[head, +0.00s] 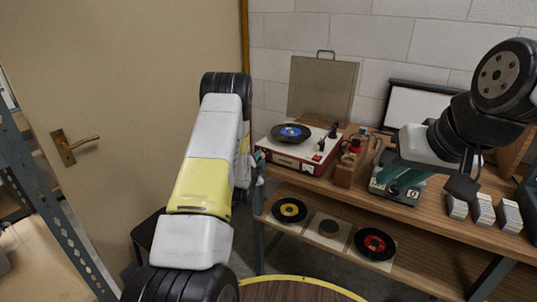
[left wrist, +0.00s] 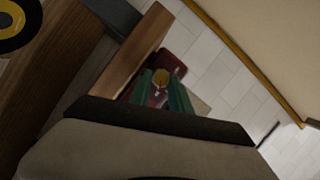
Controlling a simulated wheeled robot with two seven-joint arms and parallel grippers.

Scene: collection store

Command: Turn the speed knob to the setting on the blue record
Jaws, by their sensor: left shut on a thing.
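The record player (head: 292,157) stands at the left end of the wooden bench, with a red front panel. The blue-labelled record (head: 291,133) lies on its platter; any writing on the label is too small to read. My left gripper (head: 259,158) is at the player's left front corner. The knob is hidden in the head view. My right gripper (head: 389,169) hangs over the bench at right; its fingertips are unclear.
A door (head: 130,85) is at left.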

